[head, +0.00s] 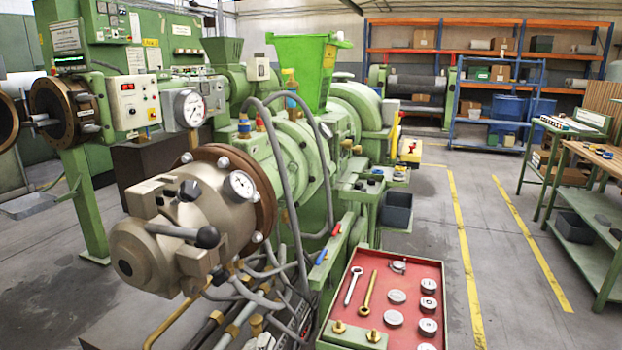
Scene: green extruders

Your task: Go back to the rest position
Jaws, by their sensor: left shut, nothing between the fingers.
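I cannot make out either of my grippers in the head view. No arm of mine can be told apart from the machinery. The green extruder (284,163) fills the middle of the view. Its tan metal head (160,262) points towards me, with black-knobbed levers and a round gauge (239,184) on it. A green hopper (300,62) stands on top of the extruder.
A red tray (403,277) with two wrenches and several round metal pieces sits at the front, right of the extruder. Grey hoses hang below the head. A workbench (598,158) stands at the right. The yellow-lined floor (494,262) between is clear.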

